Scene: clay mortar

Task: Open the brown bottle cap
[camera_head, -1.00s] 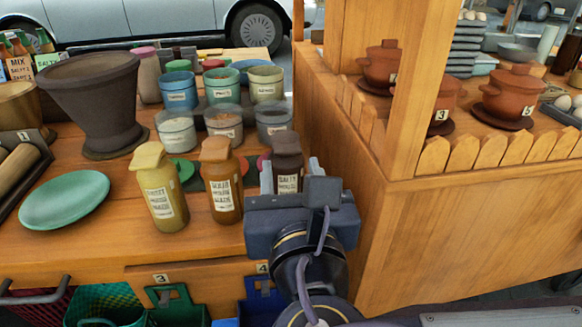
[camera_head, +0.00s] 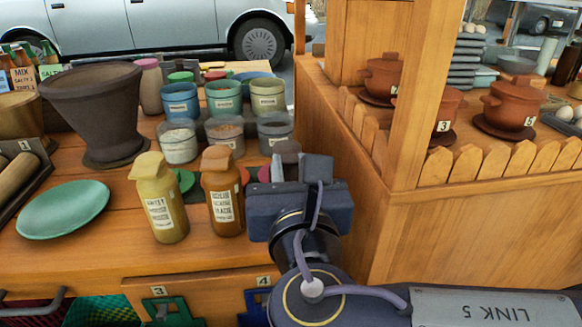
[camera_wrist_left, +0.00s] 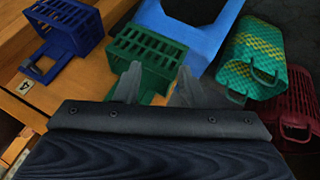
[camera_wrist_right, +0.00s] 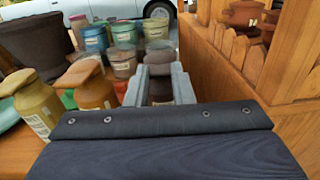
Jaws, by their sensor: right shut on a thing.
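The dark brown bottle stands at the right end of a bottle row on the wooden counter; its rounded cap (camera_head: 287,150) shows in the head view, while my gripper hides the body. My right gripper (camera_head: 288,168) is shut on this bottle, with a finger on each side. In the right wrist view the dark cap (camera_wrist_right: 160,53) shows beyond and between the fingertips (camera_wrist_right: 160,72); whether they press on cap or body is hard to tell. My left gripper (camera_wrist_left: 160,85) is open and empty, above baskets and crates in its wrist view.
An orange-brown bottle (camera_head: 222,192) stands close left of my right gripper, with a yellow bottle (camera_head: 161,197) beyond it. Lidded jars (camera_head: 225,132) stand behind. A wooden stall wall (camera_head: 335,130) is close on the right. A green plate (camera_head: 63,208) lies at left.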

